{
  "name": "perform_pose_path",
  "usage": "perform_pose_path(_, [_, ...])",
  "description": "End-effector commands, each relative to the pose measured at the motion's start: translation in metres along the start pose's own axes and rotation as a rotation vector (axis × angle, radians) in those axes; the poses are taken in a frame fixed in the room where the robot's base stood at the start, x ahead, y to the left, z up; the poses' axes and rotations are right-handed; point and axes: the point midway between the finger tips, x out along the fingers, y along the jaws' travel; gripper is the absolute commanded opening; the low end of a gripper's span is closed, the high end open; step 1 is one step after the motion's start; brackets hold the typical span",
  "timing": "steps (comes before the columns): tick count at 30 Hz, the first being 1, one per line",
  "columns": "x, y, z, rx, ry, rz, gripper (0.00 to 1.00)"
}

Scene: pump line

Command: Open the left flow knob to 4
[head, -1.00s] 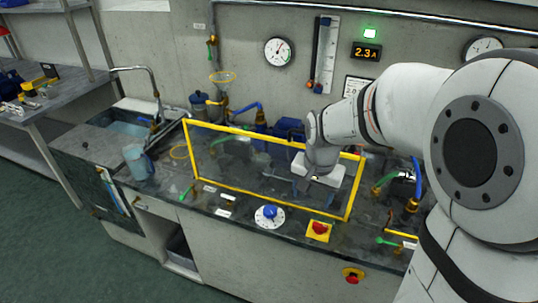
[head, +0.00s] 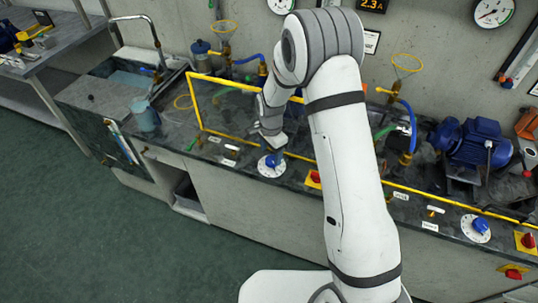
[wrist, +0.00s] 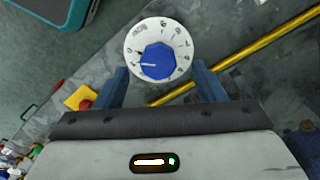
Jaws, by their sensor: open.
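The left flow knob (head: 272,160) is a blue knob on a round white dial (head: 265,169) at the bench's front edge. In the wrist view the blue knob (wrist: 158,62) shows from above on its numbered dial (wrist: 160,32). A white mark on the knob points left; the numeral it meets is hard to read. My gripper (wrist: 160,72) is open, its two blue-grey fingers on either side of the dial's near part, with nothing between them gripped. In the head view my gripper (head: 272,142) is just above the knob, its tips partly hidden.
A yellow frame (head: 225,136) rises behind the knob. A second blue knob (head: 480,226) is farther right. A blue-grey jug (head: 145,116) stands left. The front floor is open.

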Motion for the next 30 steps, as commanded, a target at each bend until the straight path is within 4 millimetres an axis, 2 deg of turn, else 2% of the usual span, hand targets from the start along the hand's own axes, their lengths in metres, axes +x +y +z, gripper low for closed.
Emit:
perform_pose_path(3, [0.016,0.001,0.0,0.0,-0.001,0.003,0.64])
perform_pose_path(7, [0.027,0.0,0.0,0.0,0.0,0.001,0.64])
perform_pose_path(17, [0.032,0.0,-0.001,0.0,0.0,-0.001,0.64])
perform_pose_path(30, [0.032,0.0,-0.001,0.001,0.0,-0.001,0.29])
